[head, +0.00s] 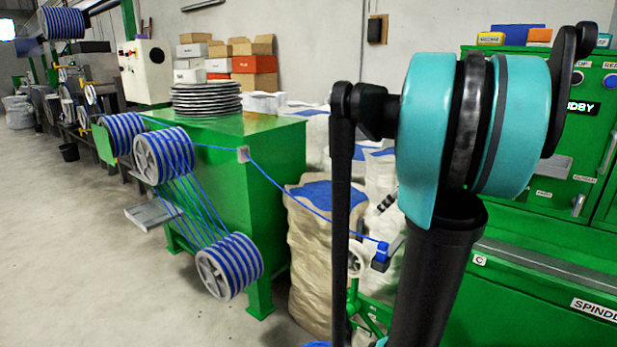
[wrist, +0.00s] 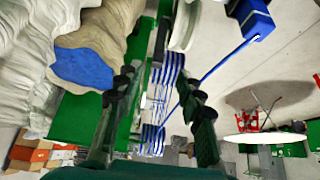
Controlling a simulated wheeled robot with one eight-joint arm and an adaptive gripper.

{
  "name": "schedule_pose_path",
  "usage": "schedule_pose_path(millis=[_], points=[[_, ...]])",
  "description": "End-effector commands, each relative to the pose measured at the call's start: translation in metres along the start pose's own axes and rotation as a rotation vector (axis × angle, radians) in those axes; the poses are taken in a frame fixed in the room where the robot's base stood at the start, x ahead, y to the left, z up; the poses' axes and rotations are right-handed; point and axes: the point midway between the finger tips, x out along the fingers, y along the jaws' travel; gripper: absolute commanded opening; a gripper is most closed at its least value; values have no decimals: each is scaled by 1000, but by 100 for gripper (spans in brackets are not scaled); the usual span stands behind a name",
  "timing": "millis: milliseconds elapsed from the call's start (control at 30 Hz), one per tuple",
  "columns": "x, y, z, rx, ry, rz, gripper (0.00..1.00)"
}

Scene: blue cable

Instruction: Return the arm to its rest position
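My arm, with teal and black links (head: 425,130), stands folded large at the right of the head view. It hides most or all of my gripper there. In the wrist view my gripper (wrist: 158,84) has its two dark fingers apart, with nothing held between them. The blue cable (wrist: 218,66) crosses the wrist view beyond the fingers, ending at a blue block (wrist: 256,20). In the head view the cable (head: 300,192) runs from the striped pulleys (head: 163,155) past the green cabinet to the blue block (head: 381,252).
A sack of blue granules (head: 318,240) stands between the green cabinet (head: 215,190) and my arm. A green control machine (head: 575,170) fills the right side. A green-framed stand with a handwheel (head: 356,262) is close to my arm. The floor at left (head: 80,260) is clear.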

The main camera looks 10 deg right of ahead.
Motion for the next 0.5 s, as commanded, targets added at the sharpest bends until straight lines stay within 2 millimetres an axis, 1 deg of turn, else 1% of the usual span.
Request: schedule_pose_path(millis=[167,300,400,500], points=[[40,-25,1,118,-62,54,38],[79,-52,4,261,-103,147,38],[102,-72,8,354,-106,222,38],[120,-90,11,435,-86,288,38]])
